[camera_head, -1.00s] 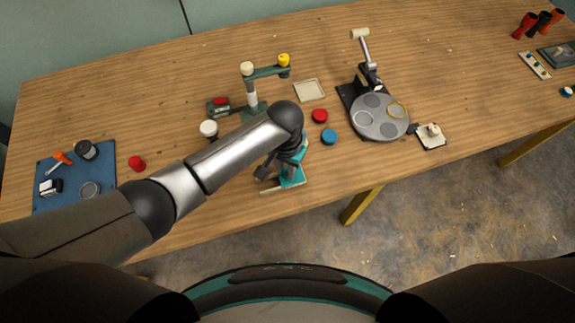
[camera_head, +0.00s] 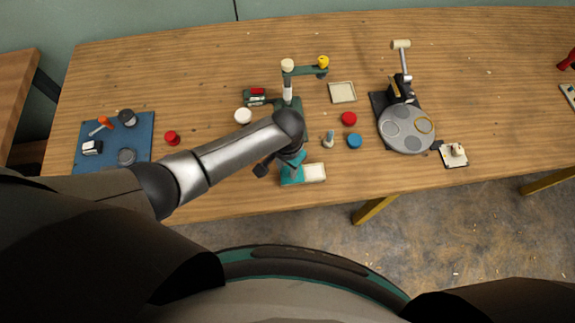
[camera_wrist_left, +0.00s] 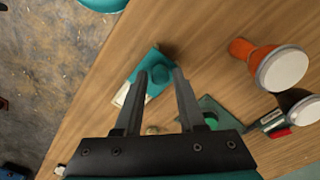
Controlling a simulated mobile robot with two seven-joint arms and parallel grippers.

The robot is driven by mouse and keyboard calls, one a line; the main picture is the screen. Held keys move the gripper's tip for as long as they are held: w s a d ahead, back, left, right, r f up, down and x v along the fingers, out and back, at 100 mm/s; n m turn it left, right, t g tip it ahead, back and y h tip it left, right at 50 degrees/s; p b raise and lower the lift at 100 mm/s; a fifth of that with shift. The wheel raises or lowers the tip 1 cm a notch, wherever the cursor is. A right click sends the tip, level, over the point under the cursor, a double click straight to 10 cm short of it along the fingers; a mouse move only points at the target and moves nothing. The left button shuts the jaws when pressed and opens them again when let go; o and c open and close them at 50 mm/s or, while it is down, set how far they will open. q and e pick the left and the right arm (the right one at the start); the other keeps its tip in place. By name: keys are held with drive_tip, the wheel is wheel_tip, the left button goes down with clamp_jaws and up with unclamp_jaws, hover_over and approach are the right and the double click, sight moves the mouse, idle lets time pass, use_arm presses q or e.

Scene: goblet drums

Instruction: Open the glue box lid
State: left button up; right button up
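The glue box (camera_head: 315,172) stands near the table's front edge, under my left wrist. Its teal lid (camera_head: 291,175) sits to the left, and a pale part shows to the right of it. In the left wrist view the teal lid (camera_wrist_left: 150,64) has a round knob between the fingers. In the head view my wrist hides the fingers. The pale part also shows at the lid's lower left in the wrist view. My right gripper is not in view.
A blue disc (camera_head: 354,141), a red disc (camera_head: 349,118) and a small bottle (camera_head: 328,140) stand behind the box. A green stand (camera_head: 290,104) is farther back. A turntable (camera_head: 407,130) is to the right, a blue mat (camera_head: 140,150) to the left.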

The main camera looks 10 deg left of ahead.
sight(287, 171)
use_arm(q)
drive_tip(key=shift+o, duration=1.2)
wheel_tip(287, 171, up, 15)
drive_tip(key=p, duration=0.3)
drive_tip(key=shift+r, duration=0.15)
drive_tip(key=shift+s, duration=0.1)
